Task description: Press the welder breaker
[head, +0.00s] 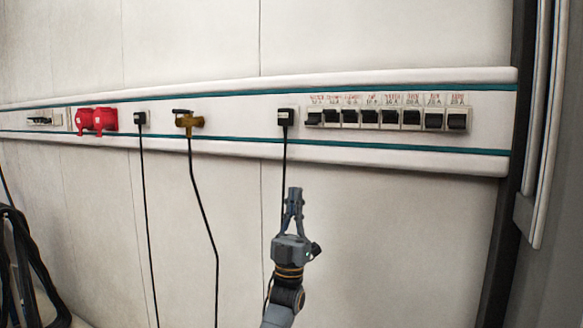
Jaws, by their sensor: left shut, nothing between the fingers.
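A row of several breakers (391,118) with black switches sits at the right part of the white wall rail. Small red labels run above them, too small to read, so I cannot tell which one is the welder breaker. My left gripper (294,194) is shut and empty. It points up, below the rail and below and left of the breaker row in the picture, overlapping the lower part of a black cable. My right gripper is not in view.
The rail (240,148) also carries a black plug (285,116), a brass-coloured plug (188,122), another black plug (140,118) and red sockets (97,120). Black cables hang down from the plugs. A dark post (506,215) stands at the right. The wall below the breakers is clear.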

